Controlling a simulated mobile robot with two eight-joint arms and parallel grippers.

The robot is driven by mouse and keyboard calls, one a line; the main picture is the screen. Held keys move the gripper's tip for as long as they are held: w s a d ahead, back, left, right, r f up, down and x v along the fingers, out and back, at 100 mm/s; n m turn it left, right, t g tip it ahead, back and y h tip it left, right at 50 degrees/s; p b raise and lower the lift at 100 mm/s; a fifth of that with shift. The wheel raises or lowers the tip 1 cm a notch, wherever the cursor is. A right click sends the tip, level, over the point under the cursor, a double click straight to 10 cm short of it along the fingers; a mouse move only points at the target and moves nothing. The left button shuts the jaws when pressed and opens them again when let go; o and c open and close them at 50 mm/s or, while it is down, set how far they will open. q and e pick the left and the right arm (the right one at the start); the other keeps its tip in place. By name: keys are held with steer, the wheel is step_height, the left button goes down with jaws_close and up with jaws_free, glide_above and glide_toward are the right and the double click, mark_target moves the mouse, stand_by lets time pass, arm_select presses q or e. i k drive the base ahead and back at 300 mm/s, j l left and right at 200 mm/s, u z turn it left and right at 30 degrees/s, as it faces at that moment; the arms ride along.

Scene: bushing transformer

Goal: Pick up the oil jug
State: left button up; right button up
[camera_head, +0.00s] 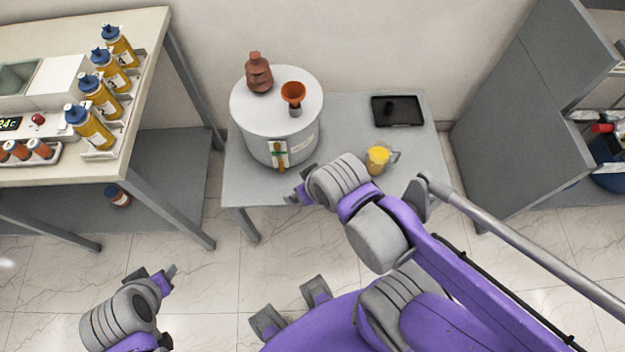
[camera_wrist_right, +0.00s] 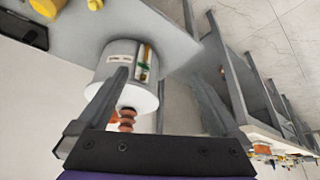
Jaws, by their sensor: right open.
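The oil jug (camera_head: 377,160), a small jug with yellow contents or top and a grey handle on its right, stands on the grey table, right of the transformer. In the right wrist view a yellow and grey jug shape (camera_wrist_right: 47,6) is cut off at the top left edge. My right gripper (camera_head: 299,194) is by the table's front edge, left of the jug and apart from it. In the wrist view its fingers (camera_wrist_right: 158,76) are spread with nothing held. My left gripper (camera_head: 168,274) hangs over the floor at lower left; its finger opening is unclear.
The white cylindrical transformer (camera_head: 272,135) bears a brown bushing (camera_head: 258,72) and an orange funnel (camera_head: 293,93). A black tray (camera_head: 398,111) lies behind the jug. A bench with several yellow bottles (camera_head: 90,127) stands left, a grey cabinet (camera_head: 520,100) right.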

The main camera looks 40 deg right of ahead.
mark_target(378, 154)
steer(key=z, duration=2)
